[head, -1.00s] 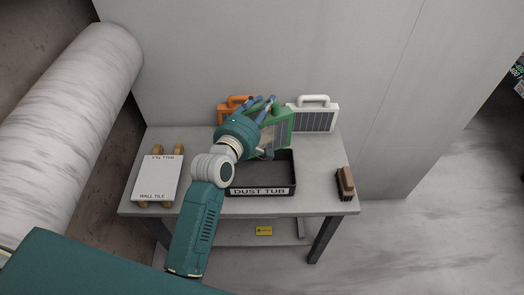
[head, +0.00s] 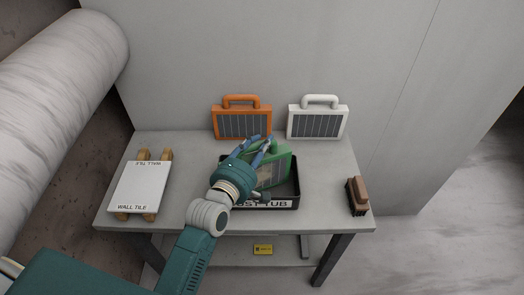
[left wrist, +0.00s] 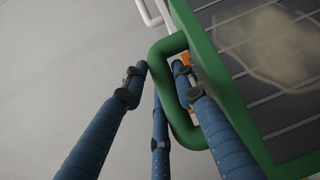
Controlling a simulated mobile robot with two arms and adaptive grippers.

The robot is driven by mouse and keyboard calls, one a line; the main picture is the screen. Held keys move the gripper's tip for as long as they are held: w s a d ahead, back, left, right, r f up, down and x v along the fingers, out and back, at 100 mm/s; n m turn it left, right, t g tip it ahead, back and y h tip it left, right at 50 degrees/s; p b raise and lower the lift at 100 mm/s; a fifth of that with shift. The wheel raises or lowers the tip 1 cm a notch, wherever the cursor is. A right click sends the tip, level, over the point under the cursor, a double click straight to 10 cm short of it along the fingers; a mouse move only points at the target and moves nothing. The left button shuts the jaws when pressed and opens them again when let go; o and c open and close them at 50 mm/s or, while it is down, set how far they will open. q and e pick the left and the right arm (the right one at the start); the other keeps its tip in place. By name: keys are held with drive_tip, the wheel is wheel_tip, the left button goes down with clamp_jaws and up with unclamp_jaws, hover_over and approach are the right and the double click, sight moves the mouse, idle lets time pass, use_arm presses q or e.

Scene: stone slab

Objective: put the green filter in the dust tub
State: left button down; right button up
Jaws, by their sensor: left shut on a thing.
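The green filter (head: 272,166) has a dark pleated panel with a dusty patch and a looped handle. My left gripper (head: 258,146) is shut on its handle, which also shows between the fingers in the left wrist view (left wrist: 165,62). The filter (left wrist: 225,85) fills the right of that view. In the head view the filter is tilted and lies over the open black dust tub (head: 296,186), its lower part within the tub's outline. I cannot tell whether it touches the tub floor. My arm hides the tub's left front and part of its label. My right gripper is not in view.
An orange filter (head: 242,124) and a white filter (head: 317,124) stand at the back of the slab table (head: 325,214). A wall tile (head: 140,187) on wooden strips lies left. A brown brush (head: 357,196) sits right. A wall rises behind.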

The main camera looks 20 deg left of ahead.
use_arm(q)
drive_tip(key=shift+w+f, duration=0.1)
drive_tip(key=shift+f, duration=0.3)
drive_tip(key=shift+w+r, duration=0.1)
drive_tip(key=c, duration=1.5)
unclamp_jaws()
drive_tip(key=shift+o, duration=0.7)
drive_tip(key=shift+s, duration=0.2)
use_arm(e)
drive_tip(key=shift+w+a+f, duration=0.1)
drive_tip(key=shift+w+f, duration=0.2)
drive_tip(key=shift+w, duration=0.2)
use_arm(q)
drive_tip(key=shift+s, duration=0.25)
drive_tip(key=s+a+r+b, duration=0.1)
drive_tip(key=s+b, duration=0.1)
drive_tip(key=s, duration=0.9)
drive_tip(key=shift+a+r, duration=0.2)
drive_tip(key=shift+a, duration=0.15)
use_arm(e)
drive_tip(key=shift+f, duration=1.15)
